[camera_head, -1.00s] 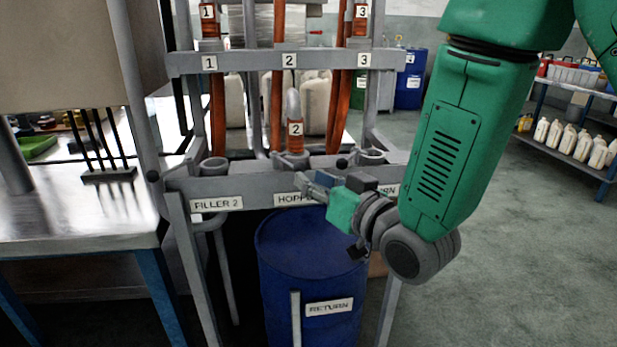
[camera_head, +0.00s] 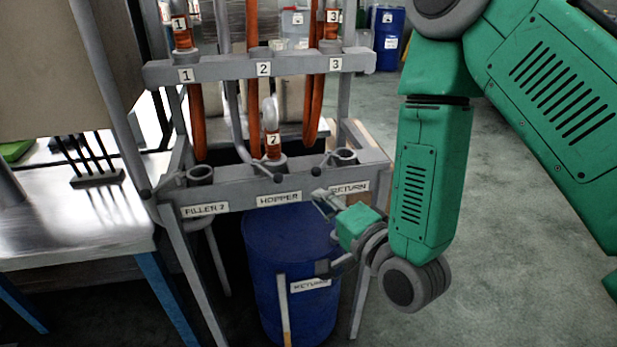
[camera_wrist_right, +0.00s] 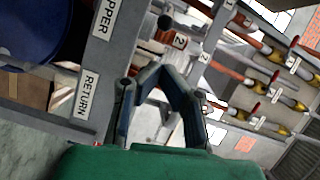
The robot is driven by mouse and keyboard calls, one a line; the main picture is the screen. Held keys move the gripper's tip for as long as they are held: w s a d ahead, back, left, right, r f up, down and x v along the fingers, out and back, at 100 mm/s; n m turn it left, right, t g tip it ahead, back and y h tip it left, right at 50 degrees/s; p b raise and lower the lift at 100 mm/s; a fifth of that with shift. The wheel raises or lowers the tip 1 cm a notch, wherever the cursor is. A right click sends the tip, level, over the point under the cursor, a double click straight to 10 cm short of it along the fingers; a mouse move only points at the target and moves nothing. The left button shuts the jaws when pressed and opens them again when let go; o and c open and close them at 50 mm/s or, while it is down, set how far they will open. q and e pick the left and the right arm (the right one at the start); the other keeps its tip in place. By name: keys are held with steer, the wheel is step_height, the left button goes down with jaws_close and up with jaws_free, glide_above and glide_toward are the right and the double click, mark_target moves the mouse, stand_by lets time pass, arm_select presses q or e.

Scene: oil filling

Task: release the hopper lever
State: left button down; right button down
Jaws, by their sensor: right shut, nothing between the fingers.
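The hopper lever (camera_head: 270,166) is a thin grey rod with a dark knob, beside the hose marked 2 and above the HOPPER label (camera_head: 279,199). Its knob hangs near the front rail. My right gripper (camera_head: 319,197) is in front of the rail, between the HOPPER and RETURN labels, apart from that knob and to its right. In the right wrist view its dark fingers (camera_wrist_right: 162,74) come together at the tips with nothing held. A dark knob (camera_wrist_right: 164,22) shows beyond them there; I cannot tell which lever it belongs to. My left gripper is out of view.
A second lever knob (camera_head: 316,171) is by the RETURN socket (camera_head: 343,156), close above my right gripper. A blue drum (camera_head: 285,250) stands under the rail. A metal table (camera_head: 75,225) is at the left. The floor at the right is clear.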

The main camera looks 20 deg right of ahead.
steer(key=w, duration=0.3)
steer(key=w+a, duration=0.1)
steer(key=w, duration=0.5)
steer(key=shift+a+f, duration=0.2)
steer(key=shift+a, duration=0.15)
steer(key=shift+s, duration=0.1)
